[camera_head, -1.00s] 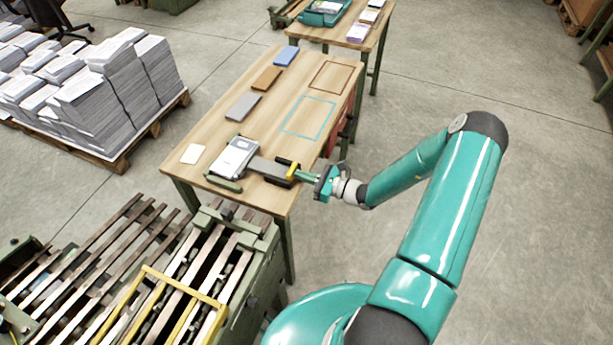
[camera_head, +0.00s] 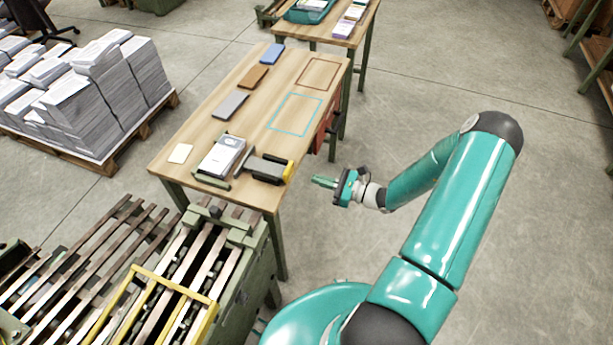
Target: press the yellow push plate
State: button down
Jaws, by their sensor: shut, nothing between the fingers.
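The yellow push plate (camera_head: 289,171) is at the right end of a dark slide device (camera_head: 264,168) near the table's front right edge. A stack of white and grey sheets or booklets (camera_head: 222,156) sits left of the device, between green rails. My gripper (camera_head: 318,181) is shut and empty. It points left toward the yellow plate, to the right of the table edge, with a visible gap between its fingertips and the plate.
The wooden table (camera_head: 200,134) also carries a white card (camera_head: 180,153), grey (camera_head: 230,104), brown (camera_head: 253,77) and blue (camera_head: 272,54) blocks, and outlined rectangles. A slatted machine (camera_head: 170,270) stands in front, and a pallet of paper stacks (camera_head: 110,90) at left. Floor on the right is clear.

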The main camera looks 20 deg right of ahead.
jog(key=shift+v, duration=2.1)
